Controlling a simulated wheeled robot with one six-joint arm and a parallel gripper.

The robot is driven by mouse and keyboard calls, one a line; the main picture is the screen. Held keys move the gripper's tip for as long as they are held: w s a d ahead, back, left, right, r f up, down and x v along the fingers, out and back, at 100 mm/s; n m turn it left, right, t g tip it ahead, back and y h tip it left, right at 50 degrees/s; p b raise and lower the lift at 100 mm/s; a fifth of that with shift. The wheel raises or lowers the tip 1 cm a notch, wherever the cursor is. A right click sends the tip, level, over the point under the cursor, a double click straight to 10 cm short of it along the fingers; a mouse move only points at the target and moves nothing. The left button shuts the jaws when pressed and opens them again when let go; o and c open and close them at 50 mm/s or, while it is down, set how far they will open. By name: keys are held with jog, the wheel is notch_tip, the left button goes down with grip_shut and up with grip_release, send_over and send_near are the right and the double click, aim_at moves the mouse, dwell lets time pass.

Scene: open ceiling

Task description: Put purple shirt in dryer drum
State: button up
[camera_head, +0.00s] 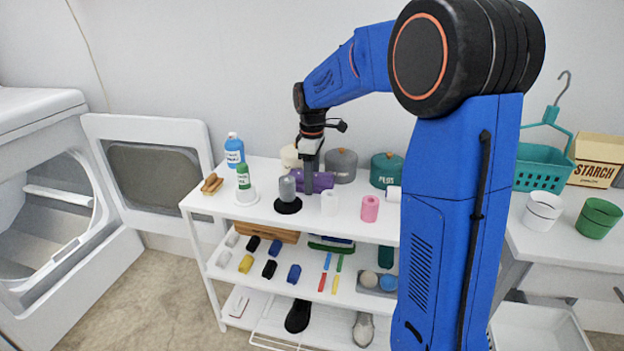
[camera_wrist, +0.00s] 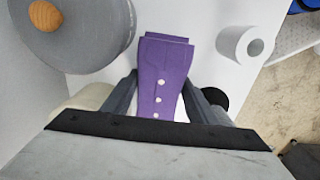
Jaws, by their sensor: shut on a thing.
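The purple shirt (camera_wrist: 162,75) is a folded purple piece with pale buttons. In the wrist view it lies between the two fingers of my gripper (camera_wrist: 160,98), which is shut on it. In the head view the shirt (camera_head: 320,182) shows at the top of the white shelf, partly hidden behind my gripper (camera_head: 308,180). I cannot tell whether the shirt still touches the shelf top. The dryer (camera_head: 40,115) stands at the far left. Its door (camera_head: 150,128) is swung open, and the drum (camera_head: 40,230) shows as an open cavity facing right.
Floor (camera_head: 150,290) is clear between dryer and shelf.

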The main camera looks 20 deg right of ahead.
jog(key=o, duration=1.2)
notch_tip(320, 180, up, 12)
